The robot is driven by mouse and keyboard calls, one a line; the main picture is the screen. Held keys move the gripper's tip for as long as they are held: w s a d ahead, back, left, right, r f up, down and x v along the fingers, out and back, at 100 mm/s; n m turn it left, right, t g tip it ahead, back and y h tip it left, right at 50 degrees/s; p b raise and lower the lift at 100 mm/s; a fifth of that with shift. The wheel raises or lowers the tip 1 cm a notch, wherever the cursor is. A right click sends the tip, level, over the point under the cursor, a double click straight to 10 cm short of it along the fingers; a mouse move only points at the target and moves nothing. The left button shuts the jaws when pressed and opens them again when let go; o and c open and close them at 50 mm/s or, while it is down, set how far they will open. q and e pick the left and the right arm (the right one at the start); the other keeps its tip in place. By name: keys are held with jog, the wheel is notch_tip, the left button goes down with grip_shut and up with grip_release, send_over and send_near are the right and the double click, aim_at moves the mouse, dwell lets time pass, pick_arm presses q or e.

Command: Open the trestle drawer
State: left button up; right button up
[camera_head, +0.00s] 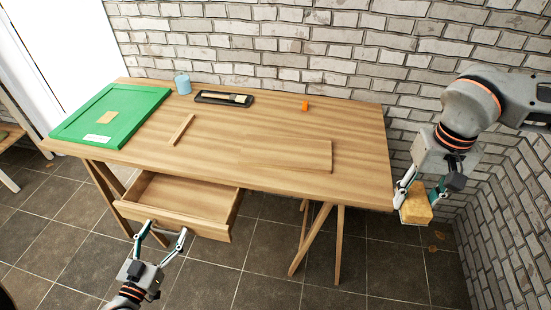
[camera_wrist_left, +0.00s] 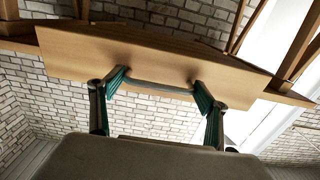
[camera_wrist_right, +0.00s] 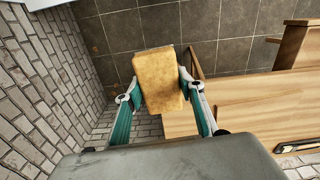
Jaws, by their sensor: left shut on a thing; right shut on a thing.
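The trestle drawer (camera_head: 185,203) stands pulled out from under the wooden table, and its empty inside shows in the head view. My left gripper (camera_head: 164,232) is at the drawer's front. My right gripper (camera_head: 417,190) is shut on a yellow-brown sponge-like block (camera_head: 416,205), held in the air off the table's right end. The block (camera_wrist_right: 158,80) also shows between the fingers in the right wrist view.
The table top (camera_head: 350,130) carries a green board (camera_head: 110,117), a blue cup (camera_head: 183,84), a black tray with a brush (camera_head: 224,98), a small wooden strip (camera_head: 182,129), a flat board (camera_head: 287,155) and an orange item (camera_head: 305,105). Trestle legs (camera_head: 315,240) stand below. A brick wall (camera_head: 270,45) is behind.

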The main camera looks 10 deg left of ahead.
pick_arm(q)
jog(key=s+p, duration=0.1)
jog(key=s, duration=0.3)
jog(key=shift+s+f, duration=0.1)
jog(key=shift+s, duration=0.3)
jog(key=o, duration=1.3)
jog(key=s, duration=0.8)
jog(key=s+a, duration=0.1)
jog(key=s, duration=0.3)
